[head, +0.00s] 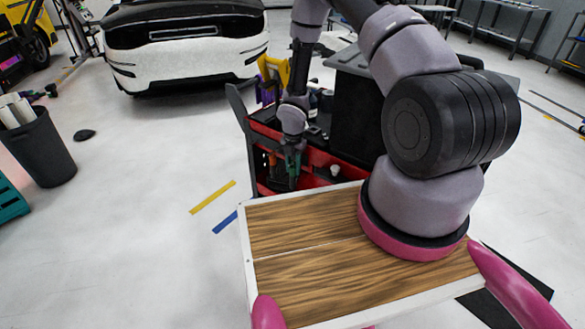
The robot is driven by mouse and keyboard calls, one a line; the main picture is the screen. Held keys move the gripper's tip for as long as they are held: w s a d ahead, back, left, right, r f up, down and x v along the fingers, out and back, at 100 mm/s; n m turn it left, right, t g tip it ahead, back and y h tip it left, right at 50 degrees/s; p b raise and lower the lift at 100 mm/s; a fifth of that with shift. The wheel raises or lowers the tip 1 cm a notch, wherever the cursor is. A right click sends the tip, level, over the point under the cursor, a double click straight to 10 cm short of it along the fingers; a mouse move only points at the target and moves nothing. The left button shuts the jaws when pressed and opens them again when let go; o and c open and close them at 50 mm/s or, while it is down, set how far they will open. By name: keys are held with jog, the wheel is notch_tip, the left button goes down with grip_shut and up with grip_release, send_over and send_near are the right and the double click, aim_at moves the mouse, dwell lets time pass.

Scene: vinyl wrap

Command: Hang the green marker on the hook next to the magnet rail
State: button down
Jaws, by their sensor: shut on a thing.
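My gripper (293,162) points down over the near left part of a red and black tool cart (321,158). It is shut on a small, dark green thing that looks like the green marker (291,157), partly hidden by the fingers. The marker's exact tilt is too small to tell. I cannot make out the hook or the magnet rail; my arm and the cart's contents cover much of that area.
Yellow and purple items (272,68) stand at the cart's far left. A black box-like part (352,105) rises at its right. A white and black car (185,45) is behind. A dark bin (38,145) stands at left. The floor between is mostly clear.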

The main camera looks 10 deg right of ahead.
dwell(0.4)
jog(key=c, duration=0.5)
grip_release()
